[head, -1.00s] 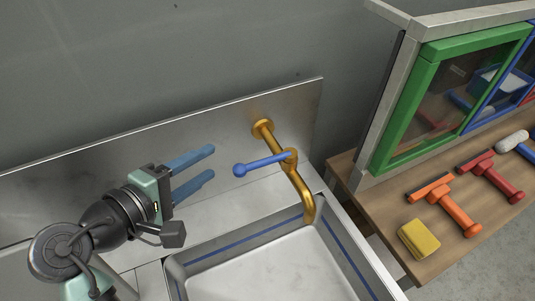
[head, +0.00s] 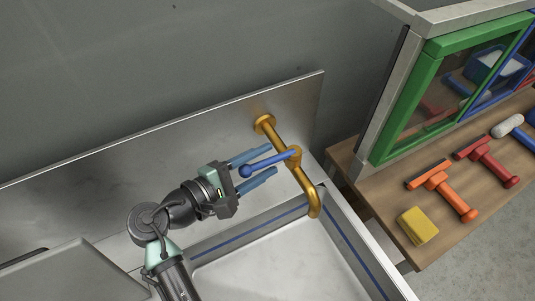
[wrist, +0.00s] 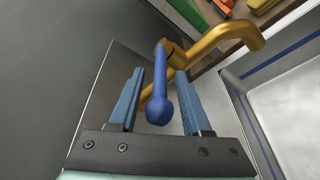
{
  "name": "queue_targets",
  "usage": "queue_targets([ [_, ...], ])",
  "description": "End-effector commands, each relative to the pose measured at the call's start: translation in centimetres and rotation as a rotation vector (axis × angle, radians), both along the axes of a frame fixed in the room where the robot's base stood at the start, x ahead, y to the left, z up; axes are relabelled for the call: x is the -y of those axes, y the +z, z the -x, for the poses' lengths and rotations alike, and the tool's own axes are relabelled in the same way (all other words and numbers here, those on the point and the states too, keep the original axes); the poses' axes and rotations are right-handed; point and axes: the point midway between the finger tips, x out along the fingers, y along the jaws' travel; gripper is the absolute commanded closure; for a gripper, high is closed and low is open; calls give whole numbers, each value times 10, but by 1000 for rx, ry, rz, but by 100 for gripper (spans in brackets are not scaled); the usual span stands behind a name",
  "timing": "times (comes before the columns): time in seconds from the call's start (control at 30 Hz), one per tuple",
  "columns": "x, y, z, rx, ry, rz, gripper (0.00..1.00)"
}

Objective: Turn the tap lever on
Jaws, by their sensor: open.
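The brass tap (head: 306,187) comes out of the metal splashback, and its spout bends down over the sink (head: 270,262). Its blue lever (head: 268,163) points left, ending in a round knob. My gripper (head: 263,167) is open at the lever, its two blue fingers on either side of it in the head view. In the wrist view the lever (wrist: 160,85) runs between the two fingers of my gripper (wrist: 160,92), with the knob close to the palm and visible gaps on both sides. The fingertips are near the tap body (wrist: 207,45).
A wooden bench (head: 392,225) on the right holds a yellow sponge (head: 417,226), an orange squeegee (head: 447,193), a red squeegee (head: 488,161) and a paint roller. A green-framed cabinet door (head: 440,85) stands behind them. The metal splashback (head: 170,180) lies behind the tap.

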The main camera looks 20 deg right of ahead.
Motion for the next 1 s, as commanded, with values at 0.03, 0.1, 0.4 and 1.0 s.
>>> queue_targets([
  [0.03,5,0,-1,0,-3,-1,52],
  [0.1,10,-2,-2,1,-1,-1,52],
  [0.4,13,-3,-4,2,0,-2,52],
  [1.0,13,-2,-4,3,1,-1,100],
])
